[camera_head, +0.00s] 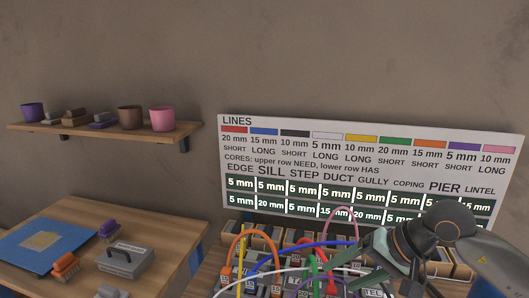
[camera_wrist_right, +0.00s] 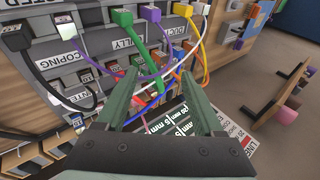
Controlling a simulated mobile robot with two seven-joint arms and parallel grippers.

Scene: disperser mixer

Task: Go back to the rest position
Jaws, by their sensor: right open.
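My right gripper (camera_head: 352,268) comes in from the right in the head view, above the rack of colored cables (camera_head: 300,262). In the right wrist view my right gripper (camera_wrist_right: 162,85) shows two green fingers spread apart with nothing between them. The cables and connector blocks lie beyond the fingertips. I cannot tell how close the fingers are to the nearest cable. My left gripper is not in view.
The sign board (camera_head: 370,165) with colored lines stands behind the rack. A wall shelf (camera_head: 95,137) holds cups and brushes. The bench (camera_head: 60,216) at left bears a blue mat (camera_head: 70,234), brushes and a grey box (camera_head: 126,260). The air above the bench is clear.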

